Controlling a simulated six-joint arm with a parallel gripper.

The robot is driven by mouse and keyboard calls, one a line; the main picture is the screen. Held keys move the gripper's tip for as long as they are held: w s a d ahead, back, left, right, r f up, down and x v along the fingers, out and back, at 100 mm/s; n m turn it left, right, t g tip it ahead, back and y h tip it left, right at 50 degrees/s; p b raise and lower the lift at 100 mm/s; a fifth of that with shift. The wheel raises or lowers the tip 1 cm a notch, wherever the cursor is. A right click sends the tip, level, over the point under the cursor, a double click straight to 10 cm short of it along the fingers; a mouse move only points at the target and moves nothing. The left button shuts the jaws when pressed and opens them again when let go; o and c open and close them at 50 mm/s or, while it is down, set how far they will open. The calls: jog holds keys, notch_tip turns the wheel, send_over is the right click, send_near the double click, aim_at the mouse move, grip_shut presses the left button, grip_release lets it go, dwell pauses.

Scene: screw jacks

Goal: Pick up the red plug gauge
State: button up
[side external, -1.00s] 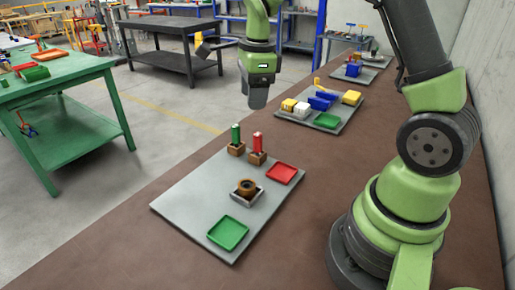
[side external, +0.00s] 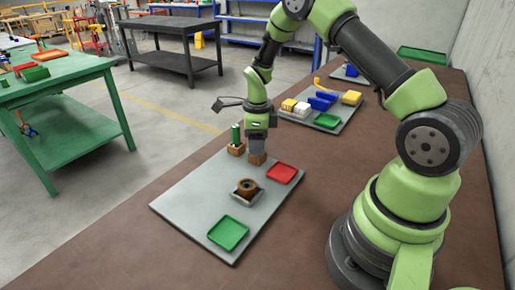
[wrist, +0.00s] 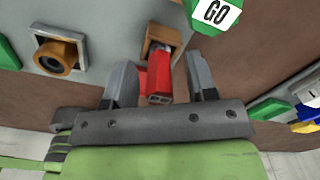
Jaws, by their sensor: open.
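The red plug gauge (wrist: 157,76) stands in its wooden block (wrist: 163,33), between the two fingers of my gripper (wrist: 160,77) in the wrist view. The fingers are open, with a visible gap on the gauge's right; the left gap is narrower. In the side view my gripper (side external: 257,145) is down over the block (side external: 257,159), and it hides the red gauge there. The green plug gauge (side external: 236,135) stands upright in its own block just left of my gripper; its end marked GO (wrist: 214,13) shows close to the right finger in the wrist view.
On the grey plate (side external: 185,205) are a red tray (side external: 283,174), a brown ring (side external: 247,186) in a grey holder and a green tray (side external: 228,233). Another plate with yellow, white and blue blocks (side external: 318,102) lies beyond. Brown table at front left is clear.

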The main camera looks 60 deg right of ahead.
jog(key=shift+f, duration=0.4)
grip_shut()
jog(key=shift+r, duration=0.15)
notch_tip(320, 180, up, 9)
jog(key=shift+a+f, duration=0.1)
jog(key=shift+f, duration=0.1)
jog(key=s+a+n, duration=0.5)
jog(key=a+n, duration=0.1)
jog(key=a, duration=0.5)
jog(key=shift+a+r, duration=0.2)
jog(key=shift+r, duration=0.15)
